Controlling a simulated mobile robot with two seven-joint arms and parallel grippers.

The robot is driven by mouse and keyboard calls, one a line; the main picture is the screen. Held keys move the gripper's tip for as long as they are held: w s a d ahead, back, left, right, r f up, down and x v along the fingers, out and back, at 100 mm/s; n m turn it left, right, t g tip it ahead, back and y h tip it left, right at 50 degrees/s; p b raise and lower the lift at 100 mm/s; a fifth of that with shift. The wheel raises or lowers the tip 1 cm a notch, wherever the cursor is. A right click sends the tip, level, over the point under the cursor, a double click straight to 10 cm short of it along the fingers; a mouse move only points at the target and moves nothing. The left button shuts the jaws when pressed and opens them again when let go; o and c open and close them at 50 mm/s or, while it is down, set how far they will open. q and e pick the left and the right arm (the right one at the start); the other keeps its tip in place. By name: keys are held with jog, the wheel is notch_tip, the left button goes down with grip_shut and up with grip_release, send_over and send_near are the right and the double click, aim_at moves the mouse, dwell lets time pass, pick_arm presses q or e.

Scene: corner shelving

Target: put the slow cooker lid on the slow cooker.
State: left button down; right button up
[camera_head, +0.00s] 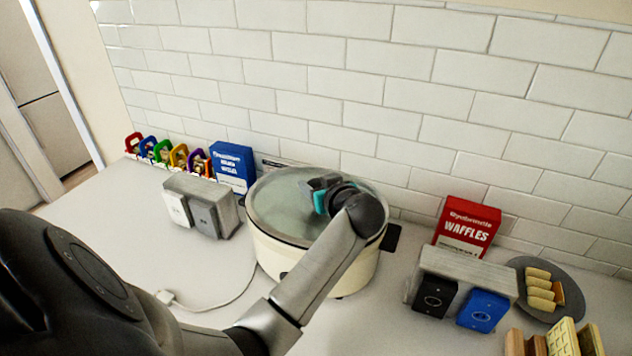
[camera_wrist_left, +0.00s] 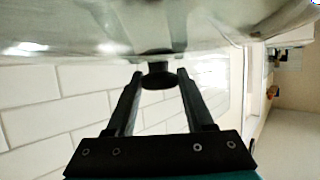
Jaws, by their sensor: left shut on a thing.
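The slow cooker (camera_head: 300,267) is a cream pot standing on the counter against the tiled wall. The glass slow cooker lid (camera_head: 275,205) with a grey rim lies over its mouth. I cannot tell whether the lid rests on the rim all round or is slightly raised. My left gripper (camera_head: 322,190) reaches over the lid from the right and is shut on its dark knob. The wrist view shows the knob (camera_wrist_left: 158,76) between the two fingers, with the glass beside it. My left forearm hides part of the cooker's right side. My right gripper is not in view.
A toaster (camera_head: 200,208) and a blue box (camera_head: 233,165) stand left of the cooker. A red waffle box (camera_head: 467,225), a second toaster (camera_head: 465,270) and a grey plate (camera_head: 568,290) of food stand right. A cord (camera_head: 215,308) crosses the clear counter at the front left.

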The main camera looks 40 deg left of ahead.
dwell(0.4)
pick_arm(q)
jog(key=shift+c, duration=1.2)
grip_release()
jog(key=shift+o, duration=0.2)
jog(key=shift+f, duration=0.1)
jog(key=shift+s+d, duration=0.1)
jog(key=shift+d, duration=0.05)
jog(key=v, duration=1.5)
jog(key=shift+p, duration=0.45)
jog(key=shift+s, duration=0.1)
